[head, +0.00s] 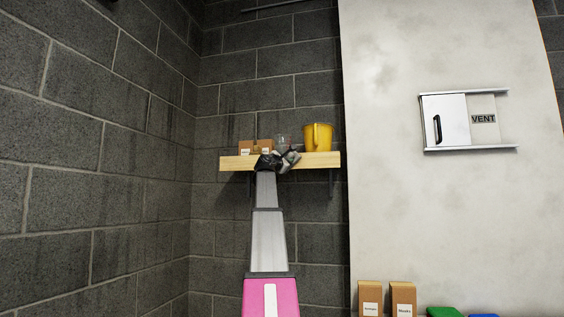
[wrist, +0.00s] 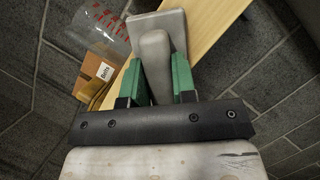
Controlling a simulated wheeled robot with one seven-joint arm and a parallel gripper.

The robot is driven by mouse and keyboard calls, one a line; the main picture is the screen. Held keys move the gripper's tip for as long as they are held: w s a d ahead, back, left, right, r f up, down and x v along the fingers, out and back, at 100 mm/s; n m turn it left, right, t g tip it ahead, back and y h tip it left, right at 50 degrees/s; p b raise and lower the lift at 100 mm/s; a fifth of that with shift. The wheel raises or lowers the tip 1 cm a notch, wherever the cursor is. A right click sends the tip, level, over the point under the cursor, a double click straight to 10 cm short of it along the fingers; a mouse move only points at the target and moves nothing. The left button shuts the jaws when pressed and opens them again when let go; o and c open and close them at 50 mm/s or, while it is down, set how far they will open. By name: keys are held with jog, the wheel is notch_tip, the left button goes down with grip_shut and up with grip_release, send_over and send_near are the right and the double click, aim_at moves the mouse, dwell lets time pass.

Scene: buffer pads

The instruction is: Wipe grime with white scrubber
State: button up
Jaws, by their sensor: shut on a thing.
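My gripper (head: 270,162) is at the front of the wooden wall shelf in the head view, at the end of my raised arm. In the wrist view its two green fingers (wrist: 159,82) are shut on the handle of a pale grey-white scrubber (wrist: 160,22). The scrubber's flat block lies beyond the fingertips, over or beside the shelf board; I cannot tell if it touches. It shows small and grey in the head view (head: 291,157). Faint dark smudges (head: 386,75) mark the pale wall panel; I cannot tell whether they are the grime.
A sliding vent cover (head: 446,121) is on the pale wall. Brown packages (head: 403,299) and green and blue items stand low at right.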

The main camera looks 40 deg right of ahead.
jog(key=shift+s+d, duration=0.2)
jog(key=w+a, duration=0.7)
jog(key=w, duration=0.1)
jog(key=shift+w+a, duration=0.15)
jog(key=shift+w, duration=0.05)
dwell(1.1)
jog(key=s+a, duration=0.4)
jog(key=shift+a, duration=0.3)
dwell(0.5)
jog(key=shift+s+a, duration=0.95)
jog(key=shift+a, duration=0.2)
